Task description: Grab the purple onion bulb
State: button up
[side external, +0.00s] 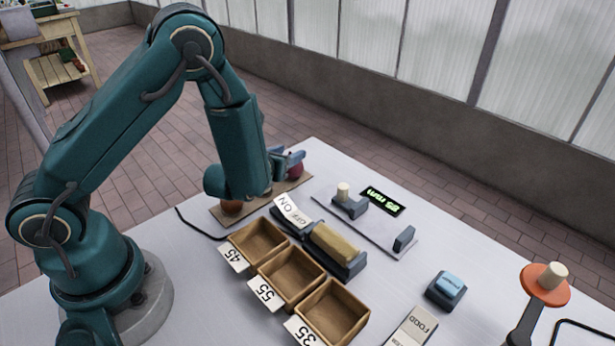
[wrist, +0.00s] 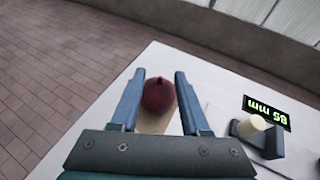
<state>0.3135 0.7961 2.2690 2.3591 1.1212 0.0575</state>
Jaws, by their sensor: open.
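The purple onion bulb (wrist: 158,95) lies on a brown board, between the two open fingers of my gripper (wrist: 158,90) in the wrist view. In the side external view the onion (side external: 296,169) shows at the far end of the board (side external: 227,217), partly hidden by my gripper (side external: 288,160). A brown round bulb (side external: 232,207) sits at the near end of the board, partly hidden by my arm.
Three wooden bins (side external: 291,272) labelled 45, 55 and 35 stand along the table. The table's right front area holds a blue button box (side external: 446,290).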

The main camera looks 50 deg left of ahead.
grip_shut()
dwell(0.3)
